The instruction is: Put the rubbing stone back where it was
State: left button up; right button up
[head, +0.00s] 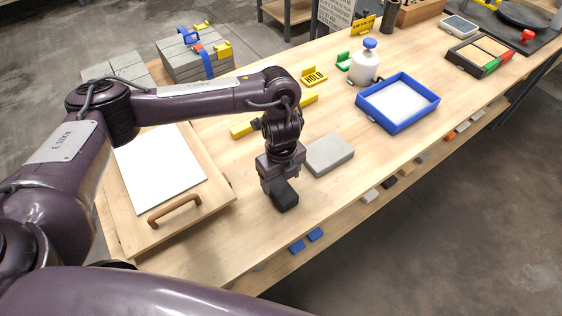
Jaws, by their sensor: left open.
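A dark block, which looks like the rubbing stone (286,197), is on the wooden table just below my left gripper (279,180). The gripper points down over it and is open, its jaws close about the block's upper end. The gripper hides that end, so I cannot tell whether the jaws touch it. A flat grey slab (330,154) lies on the table just right of the gripper. My right gripper is not in view.
A wooden board with a white sheet (160,168) and brown handle (175,210) lies left. A yellow bar (243,130) and HOLD sign (314,77) are behind. A blue tray (370,110) and white bottle (364,66) stand farther right. The table's front edge is close, with bare wood around.

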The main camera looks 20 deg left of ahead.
aim_at(281, 188)
pick_arm(q)
notch_tip(281, 188, up, 6)
jog(key=shift+p, duration=0.3)
dwell(0.5)
